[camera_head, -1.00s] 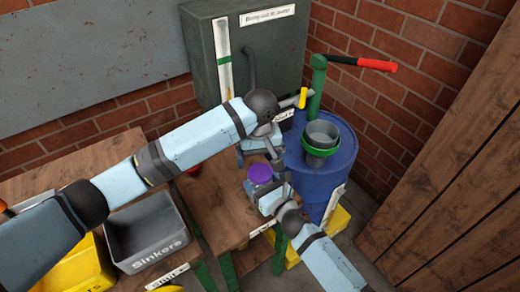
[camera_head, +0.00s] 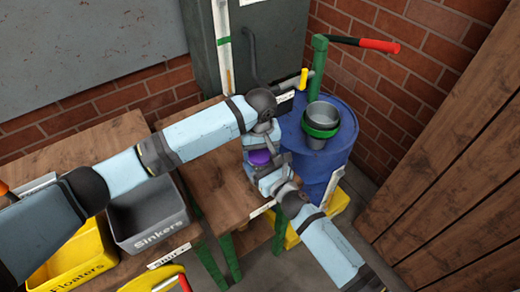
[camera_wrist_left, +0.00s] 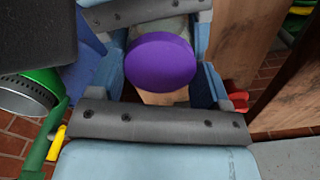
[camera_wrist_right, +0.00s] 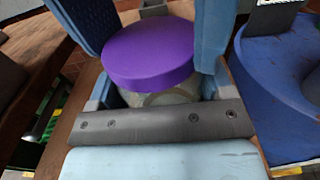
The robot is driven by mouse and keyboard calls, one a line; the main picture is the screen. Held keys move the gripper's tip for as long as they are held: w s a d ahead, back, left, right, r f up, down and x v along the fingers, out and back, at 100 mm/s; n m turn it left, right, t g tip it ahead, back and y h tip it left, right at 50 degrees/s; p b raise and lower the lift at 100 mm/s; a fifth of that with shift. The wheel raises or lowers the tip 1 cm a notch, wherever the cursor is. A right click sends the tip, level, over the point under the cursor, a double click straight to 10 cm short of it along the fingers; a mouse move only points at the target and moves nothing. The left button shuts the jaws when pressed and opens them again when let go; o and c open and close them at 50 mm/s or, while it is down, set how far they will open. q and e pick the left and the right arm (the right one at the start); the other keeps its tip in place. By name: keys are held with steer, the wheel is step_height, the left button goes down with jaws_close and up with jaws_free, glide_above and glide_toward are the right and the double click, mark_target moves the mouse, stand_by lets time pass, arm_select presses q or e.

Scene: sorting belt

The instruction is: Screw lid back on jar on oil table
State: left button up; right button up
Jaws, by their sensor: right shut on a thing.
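The purple lid (camera_wrist_left: 160,60) sits level over the mouth of a clear jar (camera_wrist_right: 165,99); I cannot tell whether it is tight. It also shows in the head view (camera_head: 259,157) and the right wrist view (camera_wrist_right: 148,52). My right gripper (camera_head: 265,172) is shut on the jar from the near side, below the lid. My left gripper (camera_head: 258,145) is open, with its fingers around the lid; a gap shows beside the lid in the left wrist view. The arms hide most of the jar in the head view.
The wooden table (camera_head: 215,195) is under the grippers. A blue drum (camera_head: 325,160) with a green pump (camera_head: 317,75) stands close on the right. The grey Sinkers bin (camera_head: 150,222) and yellow Floaters bin (camera_head: 75,262) are at left. A brick wall is behind.

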arm_select(q)
steer(key=o, duration=1)
steer(key=shift+r, duration=2.3)
steer(key=shift+o, duration=0.4)
step_height(320, 180, up, 12)
arm_select(e)
steer(key=o, duration=1.7)
